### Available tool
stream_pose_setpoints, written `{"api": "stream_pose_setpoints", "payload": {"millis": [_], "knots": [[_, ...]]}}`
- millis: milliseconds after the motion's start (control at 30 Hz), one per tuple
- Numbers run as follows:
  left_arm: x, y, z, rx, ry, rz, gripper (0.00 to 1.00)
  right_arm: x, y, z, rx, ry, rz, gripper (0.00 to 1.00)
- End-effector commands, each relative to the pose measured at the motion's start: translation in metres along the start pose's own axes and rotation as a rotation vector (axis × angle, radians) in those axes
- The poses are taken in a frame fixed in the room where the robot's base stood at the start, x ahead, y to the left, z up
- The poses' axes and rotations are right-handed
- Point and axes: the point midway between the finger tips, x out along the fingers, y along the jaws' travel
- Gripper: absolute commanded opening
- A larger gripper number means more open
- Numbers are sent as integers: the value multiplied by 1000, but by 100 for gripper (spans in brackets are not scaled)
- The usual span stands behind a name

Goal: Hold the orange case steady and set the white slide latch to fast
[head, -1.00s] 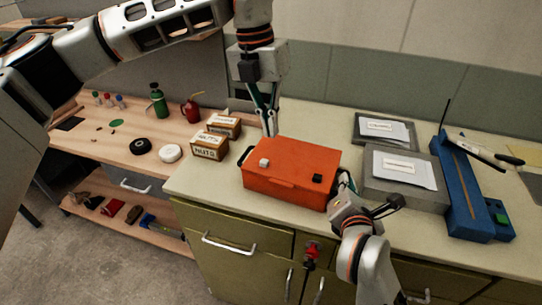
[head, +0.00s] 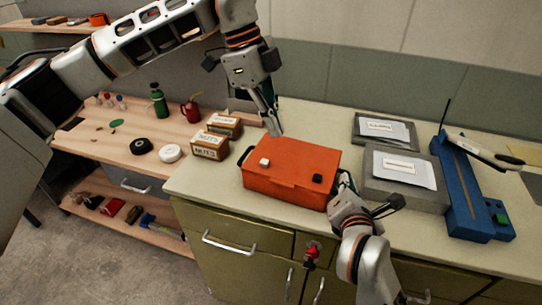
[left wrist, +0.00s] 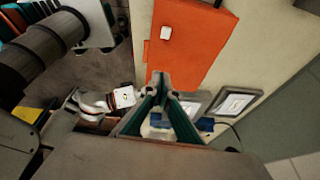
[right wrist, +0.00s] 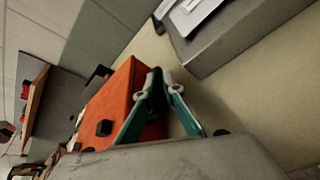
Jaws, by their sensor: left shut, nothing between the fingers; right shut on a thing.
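The orange case (head: 290,172) sits on the pale counter. On its lid are a white slide latch (head: 264,161) toward the left and a black block (head: 317,177) toward the right. My left gripper (head: 276,131) is shut and empty, above the back left of the case and apart from the white latch. The latch also shows in the left wrist view (left wrist: 166,32). My right gripper (head: 342,184) is shut at the right end of the case (right wrist: 112,90). What part it grips is hidden; it seems to be an end handle. No latch markings are readable.
Two small labelled boxes (head: 210,145) stand left of the case. Grey boxes with papers (head: 405,190) lie close on its right, beyond them a blue tool (head: 465,190). A black handle (head: 244,155) sticks out at the case's left end. The counter in front is narrow.

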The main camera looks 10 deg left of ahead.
Motion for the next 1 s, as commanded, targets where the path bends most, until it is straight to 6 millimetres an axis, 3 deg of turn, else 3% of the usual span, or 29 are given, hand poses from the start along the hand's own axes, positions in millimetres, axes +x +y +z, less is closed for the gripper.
{"api": "stream_pose_setpoints", "payload": {"millis": [433, 567, 1000], "knots": [[1, 0, 0, -32, 3, 0, 0, 0, 0, 0, 0, 0, 0, 0], [9, 0, 0, -32, 3, 2, 0, 0, 0, 0, 0, 0, 0, 0], [89, 1, -1, -31, 4, 4, 0, 0, 0, 0, 0, 0, 0, 0]]}}
